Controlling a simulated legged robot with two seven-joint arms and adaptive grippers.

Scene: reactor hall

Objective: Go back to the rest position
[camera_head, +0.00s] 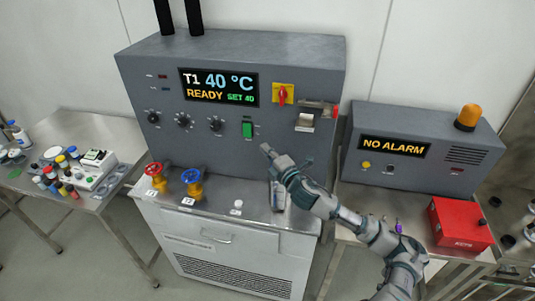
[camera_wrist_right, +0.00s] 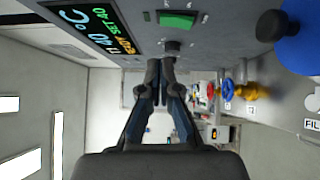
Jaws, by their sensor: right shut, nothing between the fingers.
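My right gripper (camera_head: 268,150) is raised in front of the grey reactor cabinet (camera_head: 170,62), just below and right of the green switch (camera_head: 247,130). Its fingers are together and hold nothing; they also show in the right wrist view (camera_wrist_right: 161,68). That view is turned sideways, with the green switch (camera_wrist_right: 177,20) and a dark knob beyond the fingertips. I cannot tell whether the fingertips touch the panel. The display reads T1 40 °C, READY, SET 40. My left gripper is not in view.
Red (camera_head: 155,174) and blue-yellow (camera_head: 192,183) valves stand on the ledge below the panel. At right are the NO ALARM box (camera_head: 425,125), an orange beacon (camera_head: 468,118) and a red KEYS box (camera_head: 460,224). A side table (camera_head: 105,128) with bottles and vials stands at left.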

